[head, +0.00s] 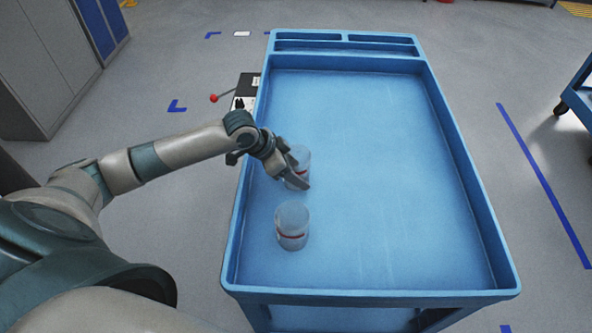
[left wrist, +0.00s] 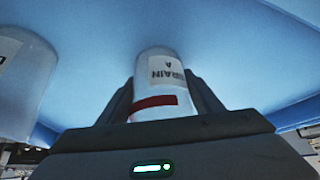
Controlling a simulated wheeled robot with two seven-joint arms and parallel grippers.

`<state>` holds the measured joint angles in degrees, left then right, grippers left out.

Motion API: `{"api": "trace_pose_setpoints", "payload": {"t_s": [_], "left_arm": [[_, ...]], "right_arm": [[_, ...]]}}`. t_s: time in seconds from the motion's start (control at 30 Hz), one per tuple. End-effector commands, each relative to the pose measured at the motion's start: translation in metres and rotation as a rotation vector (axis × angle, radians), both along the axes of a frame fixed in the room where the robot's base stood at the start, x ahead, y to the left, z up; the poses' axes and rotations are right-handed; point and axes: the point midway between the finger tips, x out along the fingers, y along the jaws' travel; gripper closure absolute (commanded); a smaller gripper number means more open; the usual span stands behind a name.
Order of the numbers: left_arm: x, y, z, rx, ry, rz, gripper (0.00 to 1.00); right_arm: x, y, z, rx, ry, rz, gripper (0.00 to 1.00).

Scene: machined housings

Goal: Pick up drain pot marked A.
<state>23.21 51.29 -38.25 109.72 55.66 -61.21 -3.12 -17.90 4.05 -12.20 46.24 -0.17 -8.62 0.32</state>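The drain pot marked A (left wrist: 160,85) is a clear cylinder with a white label reading "DRAIN A", upside down in the left wrist view, and a red band. In the head view this pot (head: 302,158) is the farther of two on the left side of the blue cart top, partly hidden by my gripper. My left gripper (head: 295,168) has its fingers on either side of it; the fingers also show in the left wrist view (left wrist: 160,88). They lie close to its walls, but I cannot tell whether they press on it. My right gripper is not in view.
A second clear pot (head: 292,228) with a red band stands nearer on the cart top; its label is cut off in the left wrist view (left wrist: 22,75). The blue cart (head: 437,105) has raised rims. Its middle and right are clear.

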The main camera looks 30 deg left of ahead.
Motion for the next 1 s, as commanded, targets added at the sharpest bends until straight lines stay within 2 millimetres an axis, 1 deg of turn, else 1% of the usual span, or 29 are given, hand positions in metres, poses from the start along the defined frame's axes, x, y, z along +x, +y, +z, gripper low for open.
{"api": "trace_pose_setpoints", "payload": {"t_s": [0.03,0.07,0.1,0.47,0.57,0.67,0.77,0.8,0.9,1.0], "left_arm": [[0.0,0.0,0.0,0.0,0.0,0.0,0.54],[0.0,0.0,0.0,0.0,0.0,0.0,0.61],[0.0,0.0,0.0,0.0,0.0,0.0,0.65],[0.001,0.0,0.003,0.0,-0.002,0.0,0.65],[0.001,0.0,0.009,0.0,-0.004,-0.001,0.65],[0.001,0.0,0.019,0.001,-0.003,-0.001,0.65],[0.002,0.0,0.034,0.0,-0.006,-0.001,0.65],[0.001,0.0,0.04,0.0,-0.006,-0.002,0.65],[-0.01,-0.016,0.051,-0.003,-0.003,-0.006,0.65],[-0.021,-0.032,0.063,-0.002,-0.005,-0.006,0.65]], "right_arm": [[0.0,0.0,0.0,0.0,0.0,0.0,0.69],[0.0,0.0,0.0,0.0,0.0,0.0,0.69],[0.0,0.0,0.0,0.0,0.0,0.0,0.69],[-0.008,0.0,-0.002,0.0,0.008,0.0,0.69],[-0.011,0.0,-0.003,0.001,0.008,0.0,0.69],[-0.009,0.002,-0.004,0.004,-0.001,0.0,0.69],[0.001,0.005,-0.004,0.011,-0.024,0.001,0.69],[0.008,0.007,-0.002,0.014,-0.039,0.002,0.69],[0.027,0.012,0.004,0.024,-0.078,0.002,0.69],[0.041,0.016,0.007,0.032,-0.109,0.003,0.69]]}}
